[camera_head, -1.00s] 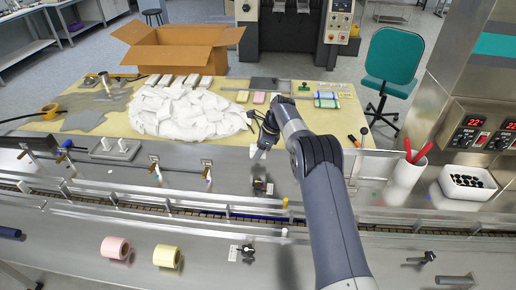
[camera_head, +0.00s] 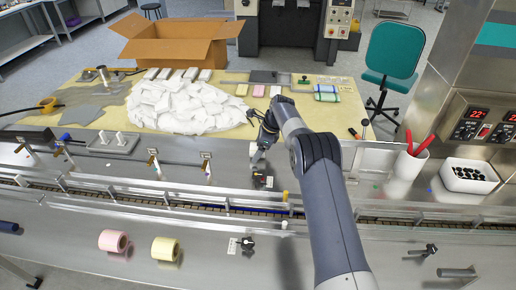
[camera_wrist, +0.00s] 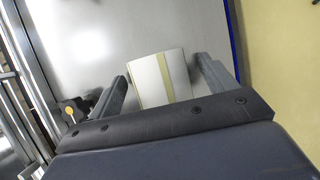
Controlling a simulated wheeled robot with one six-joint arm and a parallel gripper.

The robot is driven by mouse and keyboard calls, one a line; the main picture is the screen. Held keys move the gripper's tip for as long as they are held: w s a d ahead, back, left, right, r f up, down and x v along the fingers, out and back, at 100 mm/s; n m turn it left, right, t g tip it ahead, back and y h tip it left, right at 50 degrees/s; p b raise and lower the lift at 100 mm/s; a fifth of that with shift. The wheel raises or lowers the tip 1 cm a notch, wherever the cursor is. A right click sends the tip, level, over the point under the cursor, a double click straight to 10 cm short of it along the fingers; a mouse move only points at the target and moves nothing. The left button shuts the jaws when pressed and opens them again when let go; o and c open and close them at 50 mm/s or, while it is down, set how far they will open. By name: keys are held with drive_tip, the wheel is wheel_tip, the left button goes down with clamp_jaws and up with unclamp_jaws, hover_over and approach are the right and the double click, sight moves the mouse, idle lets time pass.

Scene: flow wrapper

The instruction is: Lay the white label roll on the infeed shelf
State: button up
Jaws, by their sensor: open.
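The white label roll (camera_wrist: 150,80), with a pale yellow-green stripe, lies on a steel surface in the wrist view. My gripper (camera_wrist: 164,68) is open, with one finger on each side of the roll. I cannot tell whether the fingers touch it. In the head view my gripper (camera_head: 260,147) is low over the steel deck at the near edge of the yellow table, and the roll is mostly hidden there. I cannot tell for sure which surface is the infeed shelf; a steel surface (camera_head: 200,268) in front of the conveyor holds a pink roll (camera_head: 113,241) and a yellow roll (camera_head: 165,249).
A conveyor with guide rails (camera_head: 150,202) runs across in front of the deck. A pile of white packets (camera_head: 190,105) and a cardboard box (camera_head: 178,45) are behind. A white cup with red-handled tools (camera_head: 408,168) and a white bin (camera_head: 468,180) stand at the right.

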drive_tip(key=b+v, duration=0.1)
drive_tip(key=v, duration=0.9)
drive_tip(key=shift+r+b, duration=0.3)
drive_tip(key=shift+r, duration=0.1)
drive_tip(key=shift+d+f, duration=0.1)
drive_tip(key=p+x, duration=0.2)
drive_tip(key=x, duration=0.9)
wheel_tip(320, 180, up, 5)
drive_tip(key=p, duration=0.2)
drive_tip(key=shift+d+p, duration=0.1)
drive_tip(key=shift+p, duration=0.25)
